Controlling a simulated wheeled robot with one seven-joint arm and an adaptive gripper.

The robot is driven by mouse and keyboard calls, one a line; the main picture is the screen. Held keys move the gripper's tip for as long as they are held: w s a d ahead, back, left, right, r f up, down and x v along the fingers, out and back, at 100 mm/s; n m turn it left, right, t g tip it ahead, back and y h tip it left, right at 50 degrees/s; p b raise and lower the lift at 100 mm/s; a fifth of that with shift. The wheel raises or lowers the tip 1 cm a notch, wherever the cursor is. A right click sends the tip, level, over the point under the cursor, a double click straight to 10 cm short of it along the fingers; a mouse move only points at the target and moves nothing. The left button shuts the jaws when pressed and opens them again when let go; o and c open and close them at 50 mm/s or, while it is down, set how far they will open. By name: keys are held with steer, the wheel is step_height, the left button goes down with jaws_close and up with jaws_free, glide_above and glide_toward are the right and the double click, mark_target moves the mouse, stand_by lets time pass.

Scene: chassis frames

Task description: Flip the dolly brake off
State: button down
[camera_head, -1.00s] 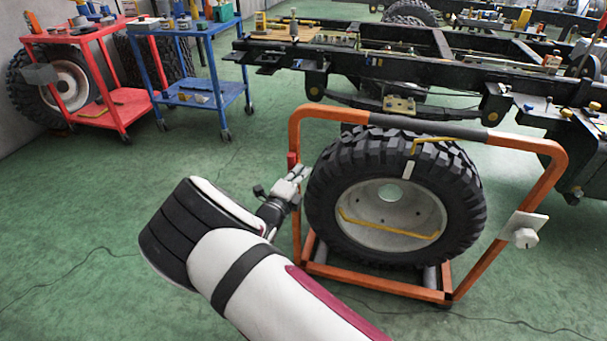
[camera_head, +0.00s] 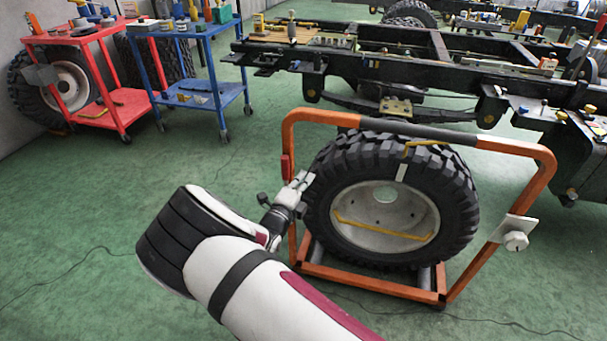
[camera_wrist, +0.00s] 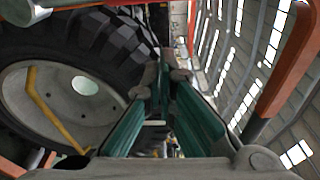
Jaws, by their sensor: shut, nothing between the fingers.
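The orange dolly frame (camera_head: 545,190) stands upright around a large black tyre (camera_head: 455,190) with a pale hub. A small red part (camera_head: 286,167), perhaps the brake lever's grip, sits on its left post. My gripper (camera_head: 306,179) is shut and empty, its tips just right of that part, in front of the post and near the tyre's left edge. I cannot tell whether it touches anything. In the wrist view my shut fingers (camera_wrist: 165,78) point past the tyre (camera_wrist: 85,45). A close red-orange bar (camera_wrist: 292,65) with a grey stem stands right of them.
A white plate with a round knob (camera_head: 516,238) is on the dolly's right post. The dark truck chassis (camera_head: 400,68) stands behind. Red (camera_head: 115,105) and blue (camera_head: 200,100) carts are at the back left. Green floor at left is open, with a thin cable on it.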

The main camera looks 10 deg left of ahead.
steer(key=s+a+p, duration=0.1)
steer(key=s, duration=0.7)
steer(key=shift+a, duration=0.15)
